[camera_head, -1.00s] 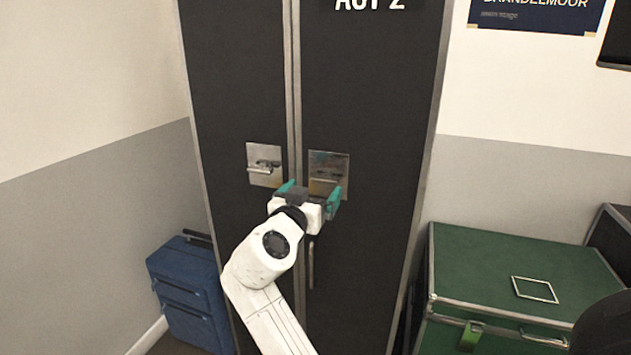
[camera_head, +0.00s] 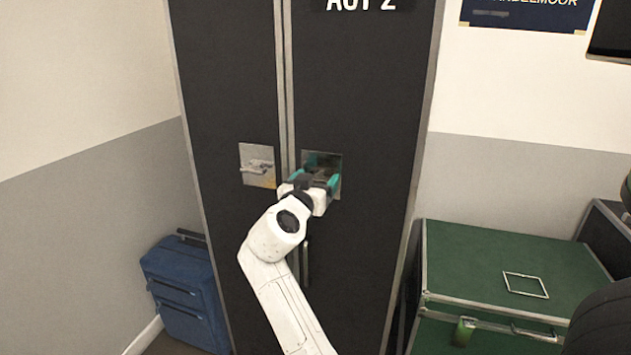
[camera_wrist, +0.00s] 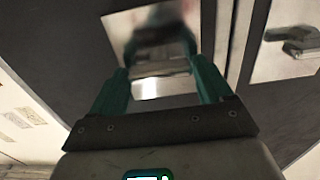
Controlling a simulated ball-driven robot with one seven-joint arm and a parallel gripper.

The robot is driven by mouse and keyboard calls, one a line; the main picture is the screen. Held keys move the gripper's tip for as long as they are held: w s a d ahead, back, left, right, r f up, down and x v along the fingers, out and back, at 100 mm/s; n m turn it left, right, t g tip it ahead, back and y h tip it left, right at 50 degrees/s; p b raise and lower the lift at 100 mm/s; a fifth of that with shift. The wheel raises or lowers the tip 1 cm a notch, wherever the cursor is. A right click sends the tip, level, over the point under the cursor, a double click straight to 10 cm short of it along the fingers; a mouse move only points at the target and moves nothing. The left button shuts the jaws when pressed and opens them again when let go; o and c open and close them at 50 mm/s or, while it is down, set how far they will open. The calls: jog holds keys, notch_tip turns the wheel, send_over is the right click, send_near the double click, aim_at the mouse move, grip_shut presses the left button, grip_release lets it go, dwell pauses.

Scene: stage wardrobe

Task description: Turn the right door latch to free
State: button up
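The right door latch (camera_head: 322,160) is a shiny metal plate with a handle on the right door of a tall black wardrobe case (camera_head: 365,200). My gripper (camera_head: 316,178) is in front of this plate and hides much of the handle. In the wrist view the right latch plate (camera_wrist: 122,24) lies straight ahead. My gripper's teal fingers (camera_wrist: 157,62) are apart, with the blurred handle showing between them. I cannot tell whether the fingers touch it. The left door latch (camera_head: 257,167) has its handle roughly level; it also shows in the wrist view (camera_wrist: 300,42).
A vertical door pull (camera_head: 307,262) is below the right latch. A blue suitcase (camera_head: 182,285) stands on the floor at left. A green trunk (camera_head: 500,265) stands at right, close to the case. The wall behind is grey and cream.

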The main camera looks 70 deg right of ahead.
jog(key=c, duration=0.7)
jog(key=shift+o, duration=0.2)
jog(key=shift+n, duration=0.3)
jog(key=n+p, duration=0.1)
jog(key=n, duration=0.3)
jog(key=shift+w, duration=0.1)
jog(key=n+p, duration=0.2)
jog(key=n, duration=0.2)
jog(key=shift+w+r+n, duration=0.1)
jog(key=shift+n, duration=0.3)
jog(key=n+p, duration=0.2)
jog(key=n, duration=0.2)
jog(key=shift+p, duration=0.3)
jog(key=shift+w+f+n+p, duration=0.15)
jog(key=shift+n+p, duration=0.45)
jog(key=shift+n, duration=0.55)
jog(key=shift+s+f+n+p, duration=0.1)
jog(key=shift+n+p, duration=0.5)
jog(key=shift+n, duration=0.55)
